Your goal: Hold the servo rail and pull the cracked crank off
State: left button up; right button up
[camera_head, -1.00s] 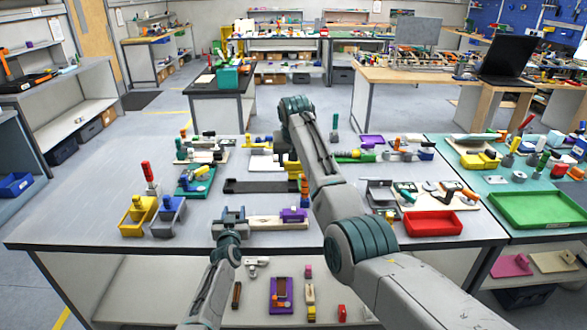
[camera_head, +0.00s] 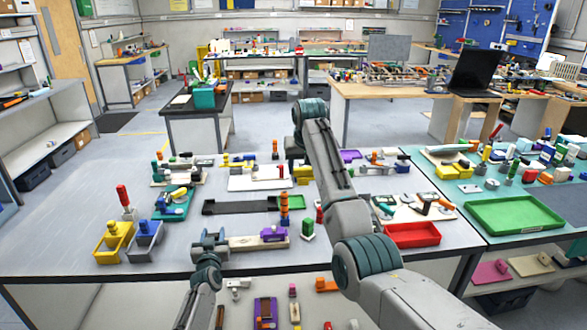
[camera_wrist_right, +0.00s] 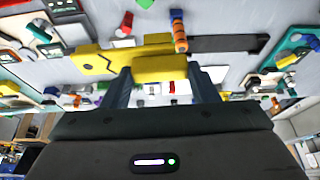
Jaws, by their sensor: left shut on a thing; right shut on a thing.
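The servo rail (camera_head: 242,243) is a pale wooden strip near the table's front edge with a purple servo (camera_head: 273,235) on it. My left gripper (camera_head: 209,240) is shut on the rail's left end. My right gripper (camera_wrist_right: 162,84) is shut on the cracked crank (camera_wrist_right: 95,61), a yellow piece with a dark zigzag mark, in the right wrist view. In the head view, my right gripper (camera_head: 295,152) is over the table's back, mostly behind my arm. Yellow shows beside it, and the crank is apart from the servo.
A black tray (camera_head: 238,207) lies mid-table with an orange and blue column (camera_head: 284,208) in front of its right end. Yellow (camera_head: 112,243) and blue-grey bins (camera_head: 144,241) stand left. A red tray (camera_head: 411,235) lies right. Bare table lies at far left.

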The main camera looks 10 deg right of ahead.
jog(key=shift+d, duration=0.45)
jog(key=shift+r, duration=0.1)
pick_arm(q)
jog(key=o, duration=1.3)
